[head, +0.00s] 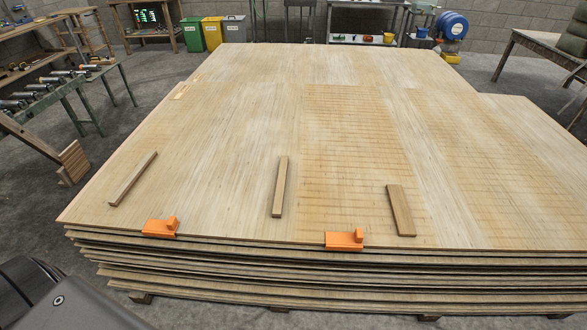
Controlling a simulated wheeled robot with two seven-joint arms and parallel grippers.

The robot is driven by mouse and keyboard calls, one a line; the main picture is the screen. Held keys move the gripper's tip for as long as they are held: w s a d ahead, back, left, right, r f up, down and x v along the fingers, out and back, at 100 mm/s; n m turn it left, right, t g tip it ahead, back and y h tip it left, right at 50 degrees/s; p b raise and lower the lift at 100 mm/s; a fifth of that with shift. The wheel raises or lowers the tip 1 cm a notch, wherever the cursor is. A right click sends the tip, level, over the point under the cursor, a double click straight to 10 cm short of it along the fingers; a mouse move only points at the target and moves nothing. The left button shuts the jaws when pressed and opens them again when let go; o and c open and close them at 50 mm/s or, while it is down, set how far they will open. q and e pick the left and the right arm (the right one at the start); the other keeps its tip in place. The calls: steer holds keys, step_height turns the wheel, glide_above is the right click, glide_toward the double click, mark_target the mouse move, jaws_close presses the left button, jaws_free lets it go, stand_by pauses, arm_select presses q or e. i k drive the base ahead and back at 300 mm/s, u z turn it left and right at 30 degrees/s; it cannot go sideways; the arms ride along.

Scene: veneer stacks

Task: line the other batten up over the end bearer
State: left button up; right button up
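Three wooden battens lie apart on the top veneer sheet (225,130). The left batten (132,180) lies near the left edge and slants roughly along it. The middle batten (280,187) points nearly straight away from me. The right batten (401,210) looks wider and shorter, its far end leaning left. Under the stack's front edge, dark bearer ends show: one near the left corner (141,298), one near the middle (280,308) and one further right (429,317). Most of each bearer is hidden beneath the sheets. Neither of my grippers is in view.
Two orange blocks sit at the front edge, one left (160,227) and one between the middle and right battens (345,240). Bins (212,32) and a blue drum (452,25) stand behind. The sheet around the battens is clear.

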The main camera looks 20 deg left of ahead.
mark_target(127, 186)
steer(key=u, duration=1.7)
steer(key=i, duration=0.45)
steer(key=u, duration=0.95)
